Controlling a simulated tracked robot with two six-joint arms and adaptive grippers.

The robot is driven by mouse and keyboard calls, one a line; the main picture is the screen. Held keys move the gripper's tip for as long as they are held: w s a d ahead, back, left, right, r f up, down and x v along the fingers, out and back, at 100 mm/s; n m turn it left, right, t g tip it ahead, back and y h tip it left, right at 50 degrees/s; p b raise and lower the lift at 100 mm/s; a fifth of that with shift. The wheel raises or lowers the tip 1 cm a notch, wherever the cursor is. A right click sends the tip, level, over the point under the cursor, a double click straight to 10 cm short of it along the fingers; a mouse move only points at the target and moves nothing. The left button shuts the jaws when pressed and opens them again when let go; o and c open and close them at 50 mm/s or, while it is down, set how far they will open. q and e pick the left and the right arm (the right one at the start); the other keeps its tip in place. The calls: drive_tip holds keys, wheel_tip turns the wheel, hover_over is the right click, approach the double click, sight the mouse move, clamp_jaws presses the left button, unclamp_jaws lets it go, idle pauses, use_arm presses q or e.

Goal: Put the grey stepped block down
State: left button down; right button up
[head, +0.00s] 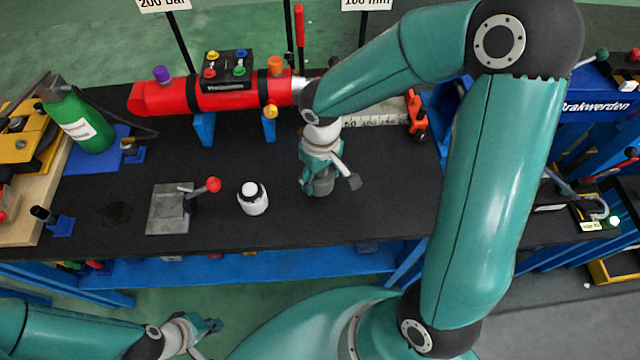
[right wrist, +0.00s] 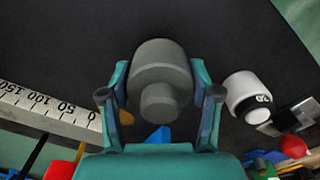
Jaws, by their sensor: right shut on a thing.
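The grey stepped block (right wrist: 160,75) sits between the two fingers of my right gripper (right wrist: 160,97) in the right wrist view. It has a wide round part and a narrower round step facing the camera. In the head view the block (head: 321,187) shows below my right gripper (head: 322,170), over the dark table mat (head: 300,228). I cannot tell whether its underside touches the mat. My right gripper is shut on it. My left gripper (head: 208,328) is low at the left, in front of the table and away from the block; its finger opening is unclear.
A white cylinder with a dark band (head: 252,198) and a grey plate with a red-knobbed lever (head: 172,208) stand left of the block. A red cylinder on blue stands (head: 165,97) lies behind. A white ruler (head: 375,112) is at back right. Mat in front of the block is clear.

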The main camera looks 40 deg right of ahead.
sight(321, 186)
drive_tip(key=shift+f, duration=1.9)
drive_tip(key=shift+f+b, duration=0.2)
drive_tip(key=shift+b, duration=0.15)
drive_tip(key=o, duration=1.1)
drive_tip(key=shift+r, duration=0.1)
drive_tip(key=shift+o, duration=0.2)
